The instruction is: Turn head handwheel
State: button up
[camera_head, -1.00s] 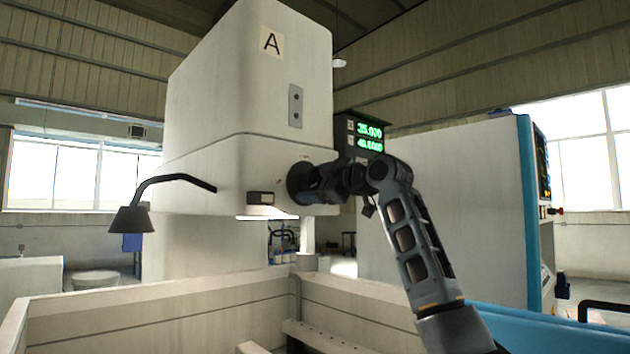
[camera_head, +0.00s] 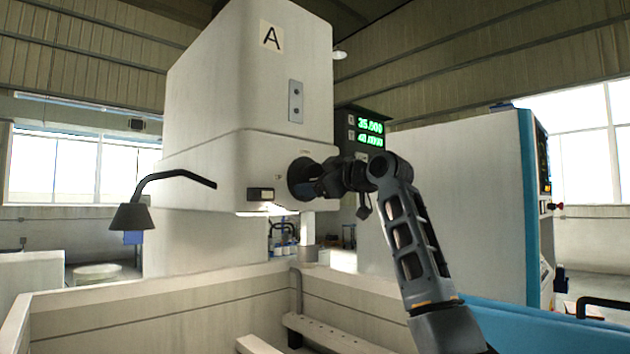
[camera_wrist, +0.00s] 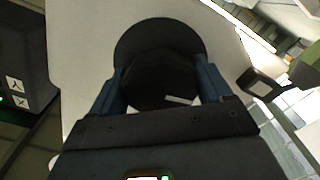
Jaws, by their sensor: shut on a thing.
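The head handwheel (camera_head: 299,180) is a dark round wheel on the front of the white machine head (camera_head: 245,95), which bears a letter A. In the wrist view the handwheel (camera_wrist: 160,38) shows as a dark disc with a black hub (camera_wrist: 158,82). My gripper (camera_wrist: 158,88) has its two blue-grey fingers on either side of the hub, shut on it. In the head view my gripper (camera_head: 318,182) reaches the handwheel from the right and hides part of it.
A digital readout (camera_head: 366,131) with green digits stands behind my arm. A black lamp (camera_head: 133,214) hangs on a bent arm at the left. Below is a pale open tank (camera_head: 150,300) with a raised rim. A white cabinet (camera_head: 445,205) with a blue edge stands at the right.

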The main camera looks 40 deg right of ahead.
jog(key=o, duration=1)
jog(key=shift+s+d+f+b, duration=0.1)
jog(key=shift+s+b, duration=0.45)
jog(key=shift+s, duration=1.4)
jog(key=shift+s+d+b, duration=0.1)
jog(key=shift+s+b, duration=0.4)
jog(key=shift+s, duration=1.45)
